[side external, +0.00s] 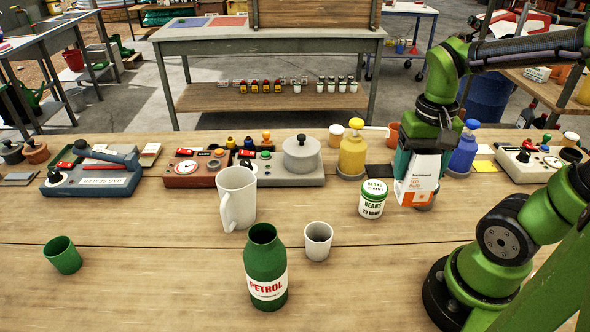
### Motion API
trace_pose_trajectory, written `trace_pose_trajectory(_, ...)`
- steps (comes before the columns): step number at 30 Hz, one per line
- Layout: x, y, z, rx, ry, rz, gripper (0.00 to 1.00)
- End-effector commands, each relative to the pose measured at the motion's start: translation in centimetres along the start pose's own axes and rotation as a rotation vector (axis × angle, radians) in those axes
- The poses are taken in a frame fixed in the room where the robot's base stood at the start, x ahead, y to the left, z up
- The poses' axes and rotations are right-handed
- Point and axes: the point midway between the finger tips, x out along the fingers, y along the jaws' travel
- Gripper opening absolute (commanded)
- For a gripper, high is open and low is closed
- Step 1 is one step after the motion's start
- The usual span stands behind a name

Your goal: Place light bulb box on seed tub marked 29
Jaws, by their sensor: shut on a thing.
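The light bulb box (418,182), white and orange, is at the right of the middle of the bench, tilted a little. My gripper (422,152) points down over it and is shut on its upper part. The box's lower end is close to a round grey base behind it; I cannot tell whether they touch.
A yellow jar (352,155) and a blue jar (463,152) stand behind, on either side. A white pitcher (237,198), white cup (317,241), petrol bottle (265,266) and green cup (62,255) stand farther left.

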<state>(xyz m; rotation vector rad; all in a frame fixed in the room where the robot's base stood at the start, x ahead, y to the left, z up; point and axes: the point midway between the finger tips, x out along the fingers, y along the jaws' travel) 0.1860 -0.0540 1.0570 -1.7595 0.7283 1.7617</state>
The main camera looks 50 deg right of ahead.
Motion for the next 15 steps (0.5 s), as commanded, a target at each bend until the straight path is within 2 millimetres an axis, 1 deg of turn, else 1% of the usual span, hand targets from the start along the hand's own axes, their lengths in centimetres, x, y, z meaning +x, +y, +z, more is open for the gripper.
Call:
trace_pose_trajectory(1,0.2,-0.6,-1.1,0.001,-0.004,0.002,0.40)
trace_pose_trajectory(3,0.3,-1.4,-2.5,0.001,-0.003,0.002,0.40)
trace_pose_trajectory(9,0.7,-3.4,-6.2,0.002,-0.001,0.001,0.40)
trace_pose_trajectory(12,0.8,-4.0,-7.3,0.002,0.000,0.000,0.40)
trace_pose_trajectory(15,0.8,-4.3,-7.9,0.002,0.000,0.000,0.40)
